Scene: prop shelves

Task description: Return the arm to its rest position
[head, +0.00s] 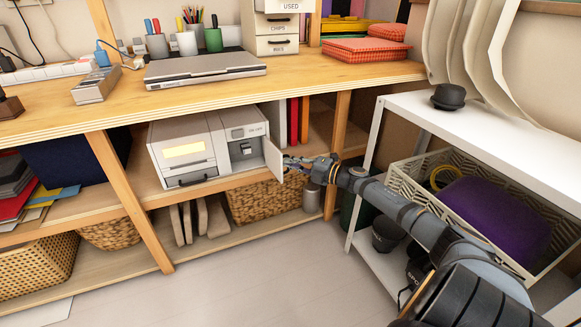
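My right arm (405,209) reaches in from the lower right. Its gripper (292,162) is at the front of the wooden shelf unit, at the free edge of a small open door (272,158). The door belongs to the right part of a white box-shaped device (187,142) on the middle shelf. The fingers overlap the door's edge in the picture; I cannot tell whether they touch it or how far apart they are. A dark compartment (244,150) shows inside the open door. My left gripper is not in view.
A white shelf rack (490,125) stands at right close to my arm, holding a basket with a purple item (495,222). Red and orange books (293,121) stand right of the device. A wicker basket (262,200) sits below. The floor (240,275) in front is clear.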

